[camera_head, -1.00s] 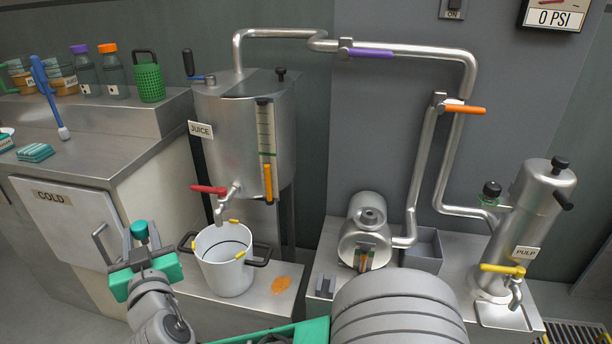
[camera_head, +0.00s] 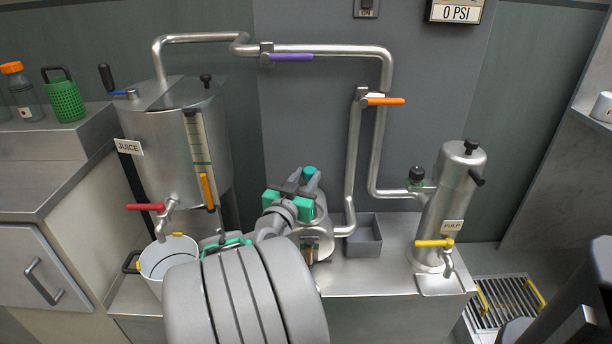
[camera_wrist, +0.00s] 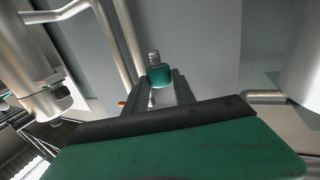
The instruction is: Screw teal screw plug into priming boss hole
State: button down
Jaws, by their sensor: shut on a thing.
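The teal screw plug (camera_head: 309,170) is held in my gripper (camera_head: 303,179), which is shut on it. In the wrist view the plug (camera_wrist: 159,77) is a teal cap with a grey threaded stub beyond it, between the fingertips (camera_wrist: 161,87). In the head view my gripper overlaps the steel pump (camera_head: 320,213) at the middle of the bench. The priming boss on top of the pump is hidden behind my gripper. I cannot tell how far apart the plug and the boss are.
The juice tank (camera_head: 165,140) and the white pot (camera_head: 170,254) stand to the left. Steel pipes (camera_head: 353,160) rise right of the pump. A grey open bin (camera_head: 363,244) and the pulp cylinder (camera_head: 447,195) stand further right. My arm hides the bench front.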

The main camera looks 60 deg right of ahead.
dwell(0.4)
jog(key=shift+a+f+b, duration=0.2)
jog(key=shift+b, duration=0.4)
notch_tip(320, 180, down, 5)
jog(key=b, duration=0.5)
jog(key=shift+f+b, duration=0.2)
jog(key=shift+b, duration=0.1)
jog(key=shift+b, duration=0.75)
dwell(0.5)
jog(key=shift+f+b, duration=1.55)
jog(key=shift+b, duration=0.2)
jog(key=c, duration=0.9)
grip_release()
jog(key=shift+r, duration=0.1)
jog(key=shift+c, duration=0.2)
jog(key=shift+a, duration=0.1)
